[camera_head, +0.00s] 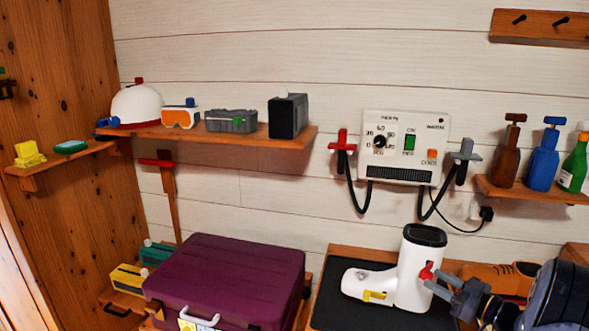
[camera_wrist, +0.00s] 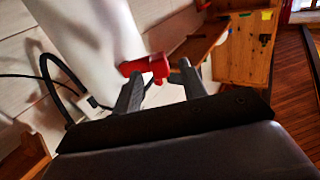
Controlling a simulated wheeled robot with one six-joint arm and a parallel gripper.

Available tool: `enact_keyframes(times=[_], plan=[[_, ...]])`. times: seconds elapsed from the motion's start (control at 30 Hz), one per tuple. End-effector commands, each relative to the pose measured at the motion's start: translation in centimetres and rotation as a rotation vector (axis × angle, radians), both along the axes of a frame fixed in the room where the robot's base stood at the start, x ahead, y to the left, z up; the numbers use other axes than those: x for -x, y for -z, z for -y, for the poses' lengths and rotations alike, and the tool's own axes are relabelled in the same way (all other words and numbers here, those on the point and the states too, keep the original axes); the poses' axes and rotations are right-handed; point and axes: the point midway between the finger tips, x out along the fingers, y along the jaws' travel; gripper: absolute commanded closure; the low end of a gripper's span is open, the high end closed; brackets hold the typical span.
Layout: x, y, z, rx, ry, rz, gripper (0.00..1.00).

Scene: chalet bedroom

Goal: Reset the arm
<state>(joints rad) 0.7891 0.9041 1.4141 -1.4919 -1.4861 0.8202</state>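My gripper (camera_head: 435,282) is at the lower right in the head view, beside the upright shaft of a white ski boot (camera_head: 412,268). Its two fingers are apart; they also show in the wrist view (camera_wrist: 160,72). A red buckle (camera_head: 426,272) sticks out from the boot's shaft toward the fingertips. In the wrist view the red buckle (camera_wrist: 147,66) lies at or just beyond the fingertips, and I cannot tell whether they touch it. The fingers do not look closed on it. The white boot (camera_wrist: 85,40) fills the upper left there.
The boot stands on a dark mat (camera_head: 345,283) on a wooden bench. A purple case (camera_head: 230,270) is left of it, and brown shoes (camera_head: 497,277) are close behind my gripper. A white control box (camera_head: 403,147) with hanging black hoses is on the wall above.

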Motion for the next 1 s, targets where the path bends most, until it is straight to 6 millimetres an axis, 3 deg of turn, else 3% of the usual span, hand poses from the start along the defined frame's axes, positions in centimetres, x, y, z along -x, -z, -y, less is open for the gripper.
enact_keyframes(times=[0.07,0.83,1.0], plan=[[-0.8,0.0,-0.7,0.000,-0.003,0.000,0.60],[-0.7,-0.1,-0.5,0.001,0.000,-0.001,0.60],[1.9,0.0,1.7,0.000,0.005,0.000,0.60]])
